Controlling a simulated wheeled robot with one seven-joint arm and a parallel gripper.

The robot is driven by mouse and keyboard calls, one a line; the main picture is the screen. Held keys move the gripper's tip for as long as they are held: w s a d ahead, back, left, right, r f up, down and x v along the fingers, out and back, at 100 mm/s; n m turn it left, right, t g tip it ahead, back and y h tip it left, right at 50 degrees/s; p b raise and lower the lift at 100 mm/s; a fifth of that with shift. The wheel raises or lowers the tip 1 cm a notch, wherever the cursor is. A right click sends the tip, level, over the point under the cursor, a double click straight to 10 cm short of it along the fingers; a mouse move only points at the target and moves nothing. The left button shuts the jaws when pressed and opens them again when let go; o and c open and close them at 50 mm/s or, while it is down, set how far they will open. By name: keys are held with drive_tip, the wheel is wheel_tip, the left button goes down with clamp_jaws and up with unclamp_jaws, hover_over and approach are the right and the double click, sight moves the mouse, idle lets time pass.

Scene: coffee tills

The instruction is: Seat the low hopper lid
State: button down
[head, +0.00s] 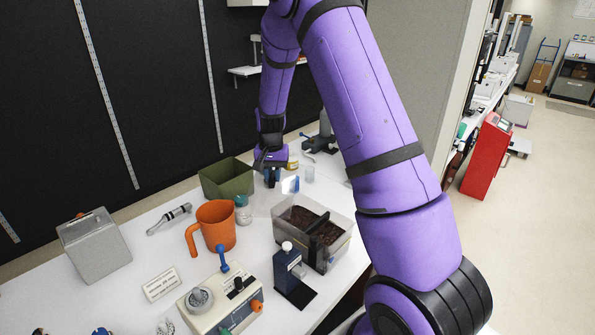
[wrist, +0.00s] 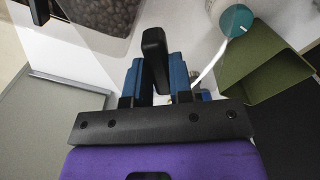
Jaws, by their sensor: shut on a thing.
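The hopper (head: 345,250) is a clear box with dark beans inside, on the counter right of centre in the head view. Its beans also show at the top left of the wrist view (wrist: 100,14). My gripper (head: 272,178) is behind and left of the hopper. In the wrist view my gripper (wrist: 157,82) has blue fingers shut on a black upright handle (wrist: 154,48). The lid seems to be a clear sheet below this handle; its outline is faint, and I cannot tell its exact edges. The hopper's top appears open.
A green bin (head: 226,180) stands left of my gripper, with a teal-lidded jar (head: 243,212) and an orange jug (head: 216,226) nearer. A grey box (head: 94,245) is at far left.

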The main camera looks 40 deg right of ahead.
drive_tip(key=a, duration=0.1)
drive_tip(key=a+n, duration=0.1)
drive_tip(key=a, duration=0.1)
drive_tip(key=a+r+n, duration=0.1)
drive_tip(key=a, duration=0.1)
drive_tip(key=shift+s, duration=0.4)
drive_tip(key=shift+s+a+r, duration=0.25)
drive_tip(key=shift+s+a, duration=0.25)
drive_tip(key=shift+s, duration=0.3)
drive_tip(key=shift+s+d+r+m, duration=0.1)
drive_tip(key=shift+s+d+m, duration=0.15)
drive_tip(key=shift+m, duration=0.35)
drive_tip(key=shift+s+d+r+m, duration=0.1)
drive_tip(key=shift+s+m, duration=0.25)
drive_tip(key=shift+m, duration=0.25)
drive_tip(key=s+d+f+m, duration=0.2)
drive_tip(key=s+d+m, duration=0.3)
drive_tip(key=m, duration=0.7)
drive_tip(key=s+d+f+m, duration=0.3)
drive_tip(key=s+d+m, duration=0.2)
drive_tip(key=s+m, duration=0.4)
drive_tip(key=shift+f+m, duration=0.3)
drive_tip(key=shift+m, duration=1.7)
drive_tip(key=shift+s, duration=0.1)
drive_tip(key=shift+f, duration=0.25)
